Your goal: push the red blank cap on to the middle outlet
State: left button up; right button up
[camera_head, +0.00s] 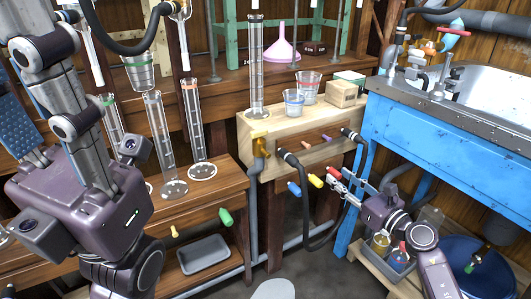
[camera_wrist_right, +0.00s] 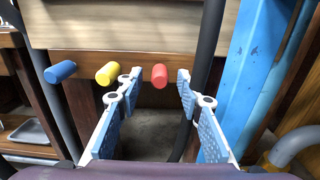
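The red blank cap (camera_head: 333,173) sits on the rail below the wooden block, at the right end of a row with a yellow cap (camera_head: 315,181) and a blue cap (camera_head: 294,188). In the right wrist view the red cap (camera_wrist_right: 159,76) shows between the fingertips, with a gap on both sides. My right gripper (camera_head: 340,181) is open and empty in front of it; it also shows in the wrist view (camera_wrist_right: 155,88).
A black hose (camera_head: 318,240) loops below the block, close to the gripper. The blue sink stand (camera_head: 410,125) is to the right. Glass cylinders (camera_head: 256,70), beakers (camera_head: 293,103) and a pink funnel (camera_head: 281,45) stand above and behind.

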dwell(0.4)
grip_shut()
jog(key=v, duration=0.6)
dwell(1.3)
